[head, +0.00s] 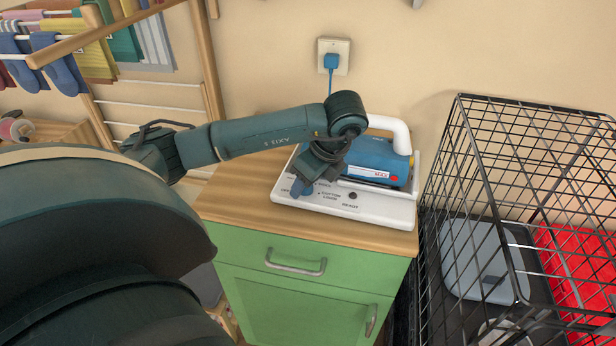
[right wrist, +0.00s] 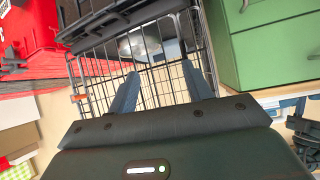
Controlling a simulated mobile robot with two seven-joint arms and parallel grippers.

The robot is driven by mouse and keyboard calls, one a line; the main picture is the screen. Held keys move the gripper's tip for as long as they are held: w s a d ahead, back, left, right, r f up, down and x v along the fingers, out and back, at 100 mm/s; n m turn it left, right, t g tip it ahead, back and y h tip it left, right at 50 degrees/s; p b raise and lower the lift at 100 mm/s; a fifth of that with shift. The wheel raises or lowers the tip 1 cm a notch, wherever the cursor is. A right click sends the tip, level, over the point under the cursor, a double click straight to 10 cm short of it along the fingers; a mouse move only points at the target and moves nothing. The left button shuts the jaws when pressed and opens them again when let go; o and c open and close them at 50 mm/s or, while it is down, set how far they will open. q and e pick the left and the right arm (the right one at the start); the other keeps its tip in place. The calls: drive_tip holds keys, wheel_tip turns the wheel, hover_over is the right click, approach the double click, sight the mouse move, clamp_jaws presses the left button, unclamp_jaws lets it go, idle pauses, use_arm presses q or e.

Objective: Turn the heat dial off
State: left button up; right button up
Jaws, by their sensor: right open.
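A white steam-iron station (head: 385,207) with a blue body (head: 376,158) sits on the wooden top of a green cabinet. Its front panel carries printed words, among them "COTTON", "LINEN" and "READY", and a small dark round spot (head: 352,195). My left gripper (head: 301,188) points down at the left part of this panel, over or touching it. The heat dial is not clearly visible; the gripper covers that part of the panel. Whether the fingers grip anything cannot be told. My right gripper (right wrist: 162,84) is open and empty, away from the station, facing a black wire cage.
The green cabinet (head: 305,304) has a drawer handle at its front. A black wire cage (head: 455,150) stands close on its right. A blue plug (head: 331,62) with a cord is in the wall socket. A drying rack (head: 150,108) with laundry stands at left.

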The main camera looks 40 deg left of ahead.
use_arm(q)
drive_tip(key=shift+r, duration=0.1)
drive_tip(key=shift+d+r, duration=0.1)
drive_tip(key=shift+r, duration=0.2)
drive_tip(key=p+v, duration=0.5)
drive_tip(key=v, duration=0.7)
drive_tip(key=shift+r, duration=0.2)
use_arm(e)
drive_tip(key=shift+s+d+r+g+h, duration=0.25)
drive_tip(key=shift+d+r, duration=0.1)
drive_tip(key=shift+d, duration=0.1)
drive_tip(key=shift+s+d+r+g+h, duration=0.1)
drive_tip(key=shift+d+r+g+h, duration=0.05)
drive_tip(key=shift+d+r+h, duration=0.2)
drive_tip(key=shift+s+f, duration=0.1)
